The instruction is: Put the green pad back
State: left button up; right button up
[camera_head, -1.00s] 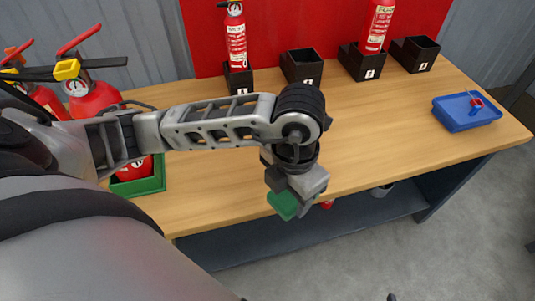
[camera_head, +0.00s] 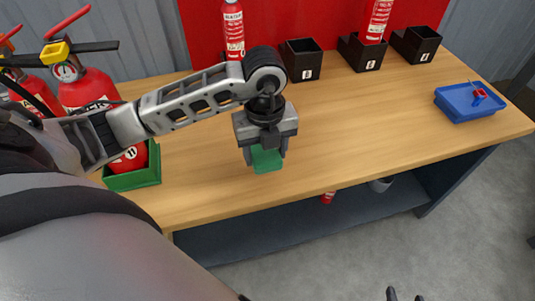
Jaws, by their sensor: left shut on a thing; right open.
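The green pad (camera_head: 266,160) is a small green block in the middle of the view. My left gripper (camera_head: 265,148) is shut on it and points down over the wooden bench (camera_head: 345,135), near its front part. I cannot tell how far the pad is above the bench top. My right gripper (camera_head: 405,295) shows only as two dark, spread fingertips at the bottom edge. It is open and empty, over the grey floor, well away from the bench.
Black numbered holders (camera_head: 302,62) line the back, two with extinguishers (camera_head: 233,28). A blue tray (camera_head: 466,108) with a red item is at the right. The bench middle is clear.

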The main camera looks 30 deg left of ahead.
aim_at(267, 152)
pick_arm(q)
jog(key=f, duration=0.1)
jog(key=w+f+b, duration=0.1)
jog(key=w+a+f+b, duration=0.1)
jog(key=f, duration=0.1)
jog(key=shift+w+a+f+b, duration=0.2)
jog(key=shift+w+f+b, duration=0.05)
jog(key=shift+w+b, duration=0.2)
jog(key=f+b, duration=0.4)
jog(key=shift+w+a, duration=0.2)
jog(key=shift+w, duration=0.15)
jog(key=shift+r, duration=0.1)
jog(key=shift+f, duration=0.2)
jog(key=o, duration=1)
jog(key=shift+c, duration=0.2)
pick_arm(e)
jog(key=f, duration=0.1)
jog(key=a+f+t, duration=0.1)
jog(key=shift+w+f+m+y, duration=0.2)
jog(key=shift+f+m+y, duration=0.2)
